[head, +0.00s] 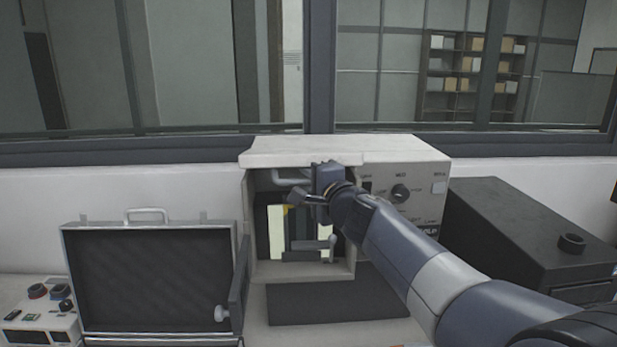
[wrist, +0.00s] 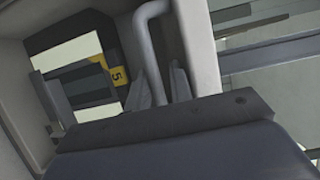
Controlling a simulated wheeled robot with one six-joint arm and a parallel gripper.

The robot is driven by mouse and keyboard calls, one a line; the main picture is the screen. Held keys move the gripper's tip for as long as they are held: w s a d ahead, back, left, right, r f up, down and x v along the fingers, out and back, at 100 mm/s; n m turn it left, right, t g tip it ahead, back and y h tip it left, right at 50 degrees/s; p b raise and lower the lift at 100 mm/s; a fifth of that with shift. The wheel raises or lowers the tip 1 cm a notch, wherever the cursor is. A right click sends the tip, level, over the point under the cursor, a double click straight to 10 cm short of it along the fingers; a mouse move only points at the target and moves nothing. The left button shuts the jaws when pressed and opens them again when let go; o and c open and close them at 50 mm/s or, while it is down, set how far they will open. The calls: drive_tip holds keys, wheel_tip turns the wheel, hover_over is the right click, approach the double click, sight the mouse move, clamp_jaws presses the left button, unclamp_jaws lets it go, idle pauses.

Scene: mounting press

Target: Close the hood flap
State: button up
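The mounting press is a pale cabinet with an open front. Its hood flap (head: 290,158) is raised and juts out level at the top, leaving the chamber uncovered. A bent grey tube handle (head: 284,180) shows beneath the flap; it also shows in the wrist view (wrist: 149,45). My gripper (head: 308,194) is in front of the opening, just below the flap. In the wrist view my gripper's fingertips (wrist: 162,82) are close around the lower part of the handle. Whether they press on it is unclear, as the gripper body hides part of them.
A dark box (head: 520,225) stands further right. An open black case (head: 150,275) stands left, with a small control unit (head: 40,322) beside it.

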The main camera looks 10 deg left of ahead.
drive_tip(key=shift+c, duration=0.2)
clamp_jaws()
idle(0.4)
